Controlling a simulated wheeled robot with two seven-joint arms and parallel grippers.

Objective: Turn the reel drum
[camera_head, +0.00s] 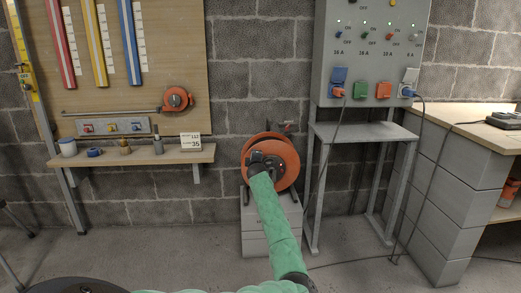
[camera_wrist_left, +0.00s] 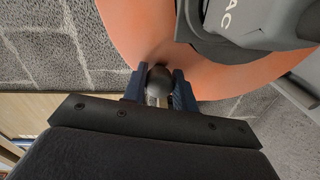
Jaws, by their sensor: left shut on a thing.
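The reel drum (camera_head: 287,160) is orange with a dark hub and stands upright on a pale block stand (camera_head: 254,222) in the head view. In the left wrist view its orange flange (camera_wrist_left: 128,22) fills the top middle, beside a dark grey hub part (camera_wrist_left: 262,22) with lettering. My left gripper (camera_head: 257,160) reaches the drum's front from below and covers part of it. In the left wrist view its fingers (camera_wrist_left: 158,88) are shut on a round dark knob (camera_wrist_left: 158,78) in front of the flange. My right gripper is not in view.
A grey socket panel (camera_head: 350,60) on a metal frame stands right of the reel, with cables hanging down. Further right is a block workbench (camera_head: 440,190). A wooden shelf (camera_head: 130,158) with small items is on the left wall. The floor left of the stand is clear.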

